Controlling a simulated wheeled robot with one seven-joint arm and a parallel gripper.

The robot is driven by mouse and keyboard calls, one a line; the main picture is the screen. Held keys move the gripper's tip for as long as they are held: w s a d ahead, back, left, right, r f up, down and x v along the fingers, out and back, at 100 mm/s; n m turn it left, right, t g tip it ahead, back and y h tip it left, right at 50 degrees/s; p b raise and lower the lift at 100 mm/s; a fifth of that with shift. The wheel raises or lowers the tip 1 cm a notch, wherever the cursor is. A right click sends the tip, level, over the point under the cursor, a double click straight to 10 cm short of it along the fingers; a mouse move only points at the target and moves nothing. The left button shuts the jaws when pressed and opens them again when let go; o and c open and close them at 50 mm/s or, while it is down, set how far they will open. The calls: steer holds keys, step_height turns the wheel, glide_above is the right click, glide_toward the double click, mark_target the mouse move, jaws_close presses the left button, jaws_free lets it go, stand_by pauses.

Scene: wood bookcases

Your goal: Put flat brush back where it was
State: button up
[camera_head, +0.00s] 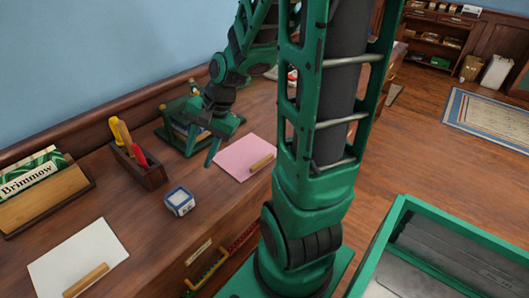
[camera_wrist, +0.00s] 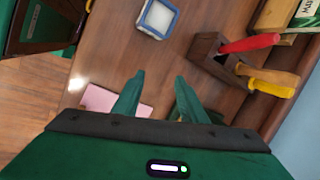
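I cannot single out a flat brush for sure. A dark wooden holder (camera_head: 150,175) on the wooden desktop has a yellow handle (camera_head: 121,130) and a red handle (camera_head: 139,155) sticking out. In the wrist view the holder (camera_wrist: 207,50) is at upper right, with the red handle (camera_wrist: 250,43) and the yellow handle (camera_wrist: 266,87) pointing right. The working ends are hidden inside. My gripper (camera_wrist: 153,88) is open, with nothing between its fingers. In the head view my gripper (camera_head: 202,152) is over the desk, between the holder and a pink sheet (camera_head: 245,156).
A small blue-and-white box (camera_head: 180,202) stands in front of the holder. A white sheet (camera_head: 75,262) with a wooden piece lies at lower left. A "Brimmow" box (camera_head: 35,178) sits in a wooden stand at left.

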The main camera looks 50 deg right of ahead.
steer(key=s+d+r+n+g+h, duration=0.1)
steer(key=s+d+r+n, duration=0.1)
steer(key=s, duration=0.4)
steer(key=s+d+r+n+g+h, duration=0.1)
steer(key=s+d+n, duration=0.1)
steer(key=s, duration=0.4)
steer(key=s+d+r+n+g+h, duration=0.1)
steer(key=s+d+r+n, duration=0.1)
steer(key=s, duration=0.4)
steer(key=shift+s+d+r+n, duration=0.35)
steer(key=shift+s+n, duration=0.05)
steer(key=shift+n, duration=0.4)
